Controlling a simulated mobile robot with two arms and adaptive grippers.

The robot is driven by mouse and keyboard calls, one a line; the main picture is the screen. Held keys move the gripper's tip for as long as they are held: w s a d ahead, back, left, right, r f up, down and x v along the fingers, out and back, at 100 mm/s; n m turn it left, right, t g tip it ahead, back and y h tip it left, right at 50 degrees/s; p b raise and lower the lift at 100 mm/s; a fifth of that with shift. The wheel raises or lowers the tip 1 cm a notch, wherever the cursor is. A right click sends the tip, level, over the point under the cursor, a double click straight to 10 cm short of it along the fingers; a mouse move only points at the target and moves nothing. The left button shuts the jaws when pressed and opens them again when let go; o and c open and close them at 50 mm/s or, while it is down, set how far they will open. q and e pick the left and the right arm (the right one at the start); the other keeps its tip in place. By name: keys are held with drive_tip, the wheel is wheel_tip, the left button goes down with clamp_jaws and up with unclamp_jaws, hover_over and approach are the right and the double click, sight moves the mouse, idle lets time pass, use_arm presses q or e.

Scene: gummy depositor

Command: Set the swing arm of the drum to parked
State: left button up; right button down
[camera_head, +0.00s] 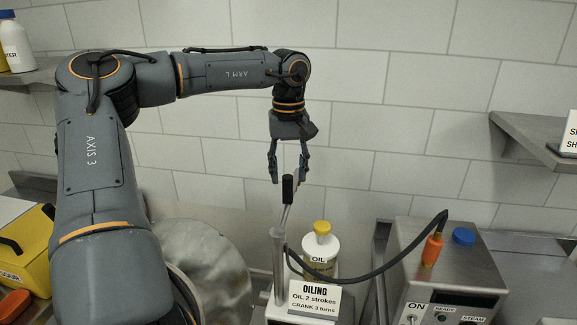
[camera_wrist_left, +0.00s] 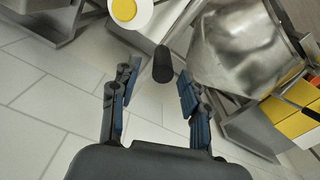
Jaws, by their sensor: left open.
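The metal drum (camera_head: 205,262) stands behind my left arm, which hides part of it. It also shows in the left wrist view (camera_wrist_left: 235,50). A lever with a black grip (camera_head: 288,188) on a thin metal rod rises beside a metal post (camera_head: 279,262), to the right of the drum. I cannot tell whether this lever is the drum's swing arm. My left gripper (camera_head: 287,176) is open and points down over the black grip. In the left wrist view the grip (camera_wrist_left: 162,64) shows near the gap between the open fingertips (camera_wrist_left: 156,84).
An oil bottle (camera_head: 320,258) with a yellow cap stands behind the "OILING" sign (camera_head: 315,300). A steel box (camera_head: 445,275) with a black hose (camera_head: 375,262) is at right. A yellow box (camera_head: 28,250) is at left. A shelf (camera_head: 535,140) juts from the tiled wall.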

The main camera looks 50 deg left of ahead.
use_arm(q)
wheel_tip(320, 180, up, 8)
drive_tip(key=shift+r, duration=0.1)
drive_tip(key=shift+d, duration=0.1)
idle(0.7)
